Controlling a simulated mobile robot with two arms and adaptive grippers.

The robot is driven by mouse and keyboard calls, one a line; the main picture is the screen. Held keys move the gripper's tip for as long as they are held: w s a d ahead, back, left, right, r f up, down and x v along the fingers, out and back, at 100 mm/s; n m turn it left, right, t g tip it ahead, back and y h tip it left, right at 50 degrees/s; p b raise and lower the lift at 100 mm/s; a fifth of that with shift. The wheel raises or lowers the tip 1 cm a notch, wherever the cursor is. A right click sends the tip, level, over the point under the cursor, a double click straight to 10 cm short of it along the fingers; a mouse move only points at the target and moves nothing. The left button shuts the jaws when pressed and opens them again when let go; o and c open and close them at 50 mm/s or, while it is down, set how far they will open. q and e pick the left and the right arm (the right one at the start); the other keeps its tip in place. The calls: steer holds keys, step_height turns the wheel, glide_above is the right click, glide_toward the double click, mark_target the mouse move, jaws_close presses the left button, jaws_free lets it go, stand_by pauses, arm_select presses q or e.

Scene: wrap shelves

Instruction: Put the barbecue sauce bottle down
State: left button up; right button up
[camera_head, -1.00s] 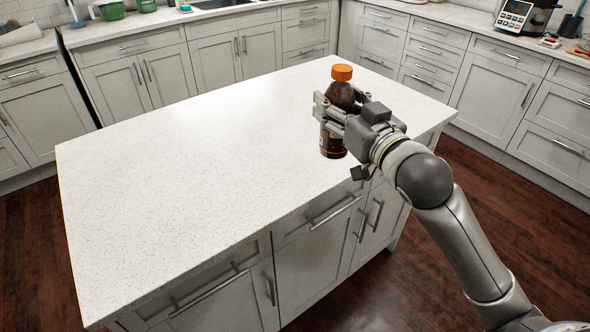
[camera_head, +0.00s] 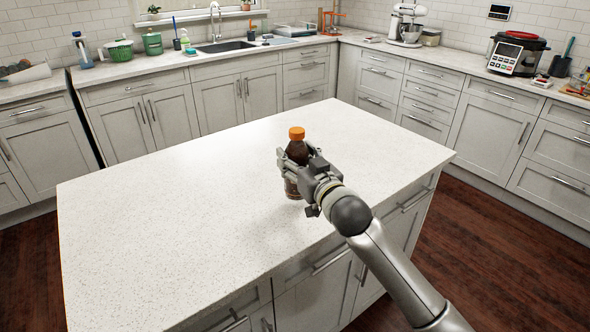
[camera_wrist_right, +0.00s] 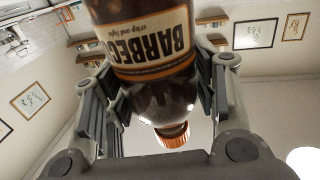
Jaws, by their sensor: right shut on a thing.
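The barbecue sauce bottle (camera_head: 297,153) is dark brown with an orange cap and stands upright at the island countertop (camera_head: 160,215). My right gripper (camera_head: 292,168) is shut around its middle from the right. The bottle's base shows below the fingers over the white top; I cannot tell whether it touches the surface. In the right wrist view the bottle (camera_wrist_right: 165,100), with its cream "BARBECUE" label partly cut off, sits between the two finger pads. My left gripper is not in view.
The rest of the island top is bare, with wide free room to the left and behind. Its front edge lies close under my right arm.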

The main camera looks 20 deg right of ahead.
steer(key=shift+w+f, duration=0.15)
steer(key=shift+w+a+f, duration=0.1)
steer(key=shift+f, duration=1.55)
steer(key=shift+f, duration=0.2)
steer(key=o, duration=1.3)
steer(key=shift+o, duration=0.2)
steer(key=shift+r, duration=0.1)
steer(key=s+d+b, duration=0.1)
steer(key=s, duration=1.1)
steer(key=shift+d, duration=0.4)
steer(key=shift+w, duration=0.1)
